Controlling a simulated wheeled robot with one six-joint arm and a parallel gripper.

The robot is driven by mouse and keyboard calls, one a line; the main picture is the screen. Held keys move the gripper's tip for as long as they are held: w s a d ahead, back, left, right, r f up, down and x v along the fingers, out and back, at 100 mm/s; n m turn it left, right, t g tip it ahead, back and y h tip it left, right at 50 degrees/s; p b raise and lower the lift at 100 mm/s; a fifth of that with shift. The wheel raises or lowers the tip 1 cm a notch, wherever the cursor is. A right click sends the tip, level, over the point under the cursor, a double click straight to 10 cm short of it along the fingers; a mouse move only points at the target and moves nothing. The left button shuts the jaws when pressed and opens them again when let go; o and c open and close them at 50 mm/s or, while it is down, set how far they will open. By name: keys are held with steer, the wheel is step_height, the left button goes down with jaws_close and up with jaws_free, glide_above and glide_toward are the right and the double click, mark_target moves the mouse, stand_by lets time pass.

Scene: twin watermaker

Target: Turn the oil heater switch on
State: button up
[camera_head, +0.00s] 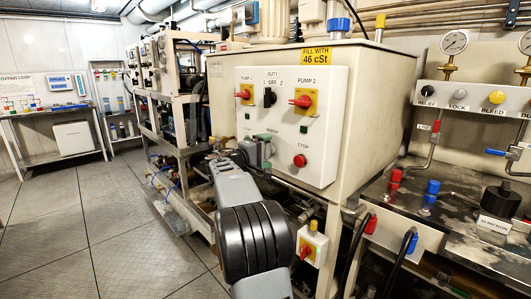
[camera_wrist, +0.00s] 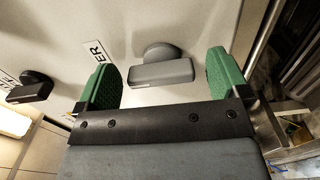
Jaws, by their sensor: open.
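A dark grey rotary switch (camera_wrist: 165,72), with a bar-shaped handle on a round base, sits on a pale panel in the wrist view. A label (camera_wrist: 99,52) beside it shows only the letters "ER"; the rest is hidden, so I cannot confirm the full name. My gripper (camera_wrist: 160,65) is open, with one green finger on each side of this switch and visible gaps to the handle. Whether the fingers reach as deep as the handle is unclear. In the head view my gripper (camera_head: 256,148) is at the lower left of the white control panel (camera_head: 335,125), hiding the switch.
The panel also carries a yellow-red pump 1 switch (camera_head: 245,94), a black duty knob (camera_head: 269,97), a yellow-red pump 2 switch (camera_head: 303,101) and a red stop button (camera_head: 300,161). Another dark switch (camera_wrist: 30,91) is left in the wrist view. Floor (camera_head: 80,235) at left is clear.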

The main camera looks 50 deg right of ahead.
steer(key=w+a+p, duration=0.1)
steer(key=a, duration=1.2)
steer(key=shift+a, duration=0.35)
steer(key=shift+p, duration=0.35)
